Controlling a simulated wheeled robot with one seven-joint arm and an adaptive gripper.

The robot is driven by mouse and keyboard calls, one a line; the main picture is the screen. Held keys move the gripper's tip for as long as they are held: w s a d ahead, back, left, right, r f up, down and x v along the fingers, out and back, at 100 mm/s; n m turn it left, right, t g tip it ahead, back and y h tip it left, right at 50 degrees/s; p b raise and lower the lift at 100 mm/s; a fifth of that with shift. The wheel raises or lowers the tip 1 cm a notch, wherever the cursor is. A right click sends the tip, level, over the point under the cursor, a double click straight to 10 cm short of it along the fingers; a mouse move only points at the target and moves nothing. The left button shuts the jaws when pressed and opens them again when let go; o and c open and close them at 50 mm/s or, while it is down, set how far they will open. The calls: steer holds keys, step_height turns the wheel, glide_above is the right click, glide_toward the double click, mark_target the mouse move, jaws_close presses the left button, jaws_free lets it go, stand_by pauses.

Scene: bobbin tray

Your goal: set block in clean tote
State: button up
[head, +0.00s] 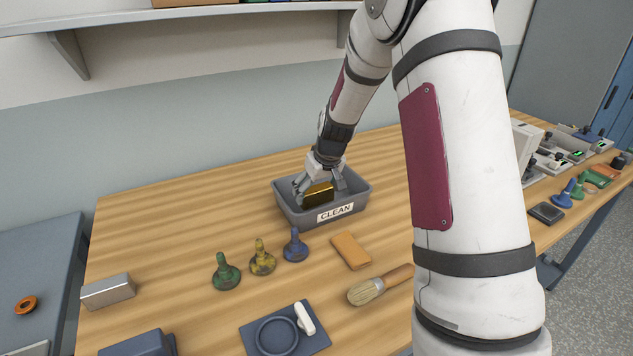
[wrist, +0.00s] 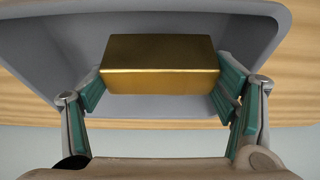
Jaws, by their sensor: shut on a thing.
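The block is a shiny gold-coloured brick (head: 319,194) held at the clean tote. The clean tote (head: 336,213) is a grey open box with a white CLEAN label on its front, standing on the wooden bench. My gripper (head: 320,188) reaches down into the tote's opening from above and is shut on the gold block. In the wrist view the block (wrist: 160,65) sits between the two green-padded fingers (wrist: 163,90), with the tote's grey inside (wrist: 70,50) around it. I cannot tell whether the block touches the tote floor.
Green (head: 226,272), yellow (head: 262,258) and blue (head: 295,246) knobbed pieces stand in front of the tote. An orange-brown pad (head: 350,251), a brush (head: 366,291) and a silver block (head: 108,291) lie nearby. The bench left of the tote is clear (head: 190,215).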

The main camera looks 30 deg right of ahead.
mark_target(316, 200)
steer(key=shift+f, duration=1.7)
steer(key=shift+f, duration=0.15)
steer(key=o, duration=1.9)
steer(key=shift+f, duration=0.1)
steer(key=shift+o, duration=0.2)
steer(key=v, duration=1.2)
steer(key=s+a+r, duration=0.9)
steer(key=s+r, duration=0.2)
steer(key=s, duration=0.1)
steer(key=s+a, duration=0.2)
steer(key=s, duration=0.7)
steer(key=s+a+r, duration=0.1)
steer(key=s+a, duration=0.2)
steer(key=s, duration=0.7)
steer(key=shift+s+r, duration=0.15)
steer(key=shift+r, duration=0.15)
steer(key=shift+a, duration=0.1)
